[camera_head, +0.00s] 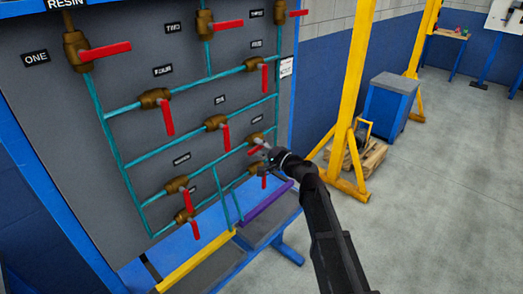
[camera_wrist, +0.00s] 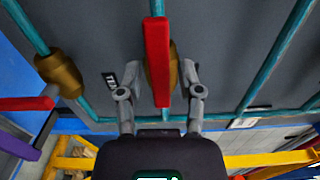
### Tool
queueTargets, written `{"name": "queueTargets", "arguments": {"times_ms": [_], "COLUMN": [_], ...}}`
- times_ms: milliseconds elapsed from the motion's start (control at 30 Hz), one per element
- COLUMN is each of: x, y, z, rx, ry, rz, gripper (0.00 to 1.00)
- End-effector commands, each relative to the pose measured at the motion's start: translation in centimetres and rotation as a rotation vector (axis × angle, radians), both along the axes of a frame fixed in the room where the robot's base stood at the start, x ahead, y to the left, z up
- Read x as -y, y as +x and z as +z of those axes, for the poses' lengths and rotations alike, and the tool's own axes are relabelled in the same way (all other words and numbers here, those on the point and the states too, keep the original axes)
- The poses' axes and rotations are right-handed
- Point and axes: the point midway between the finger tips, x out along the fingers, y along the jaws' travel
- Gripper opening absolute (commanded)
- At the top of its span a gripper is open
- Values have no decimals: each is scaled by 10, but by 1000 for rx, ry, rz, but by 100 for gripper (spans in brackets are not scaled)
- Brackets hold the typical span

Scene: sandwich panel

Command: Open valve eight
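A brown valve (camera_head: 257,138) with a red handle sits on a teal pipe at the panel's right side in the head view. My gripper (camera_head: 264,149) is right in front of it and hides much of its handle. A small black label (camera_head: 257,119) above it is too small to read. In the wrist view the red handle (camera_wrist: 157,60) runs along the pipe, in front of the brown body (camera_wrist: 173,66). My gripper (camera_wrist: 161,72) is open, one finger on each side of the handle, with visible gaps. The label (camera_wrist: 110,80) beside it is partly hidden by a finger.
A purple strip (camera_head: 265,206) and a yellow strip (camera_head: 195,262) lie below. A yellow frame (camera_head: 352,90) stands to the right.

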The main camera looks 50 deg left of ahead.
Motion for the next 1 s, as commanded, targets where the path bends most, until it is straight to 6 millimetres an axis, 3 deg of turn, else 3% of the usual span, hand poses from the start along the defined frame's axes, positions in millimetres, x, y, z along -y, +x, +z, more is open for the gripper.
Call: {"name": "queueTargets", "arguments": {"times_ms": [567,1000], "x": [9,69], "y": [1,3], "z": [0,0], "rx": [0,0], "ry": [1,1], "rz": [-2,-2], "gripper": [57,57]}}
